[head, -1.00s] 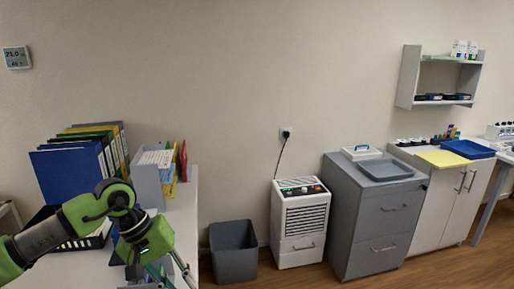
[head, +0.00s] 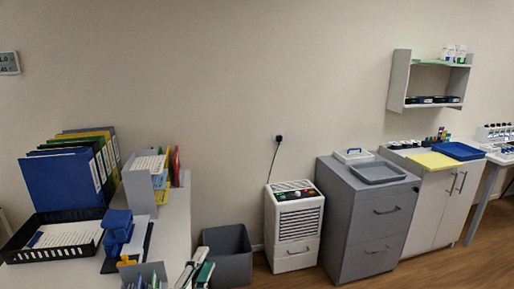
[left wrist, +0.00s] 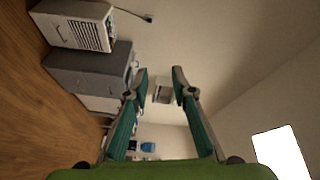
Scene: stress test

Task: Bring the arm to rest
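My left gripper (head: 197,268) shows only at the bottom edge of the head view, in front of the desk's right edge. In the left wrist view my left gripper (left wrist: 159,78) has its two fingers apart with nothing between them. Beyond the fingers are the wall and the small wall shelf (left wrist: 162,92). The rest of the left arm is out of the head view. My right gripper is in neither view.
The white desk (head: 177,215) on the left carries binders (head: 62,183), a black tray (head: 22,240) and a blue desk item (head: 117,228). A grey bin (head: 228,262), white heater unit (head: 293,228) and grey drawer cabinet (head: 345,240) stand along the wall.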

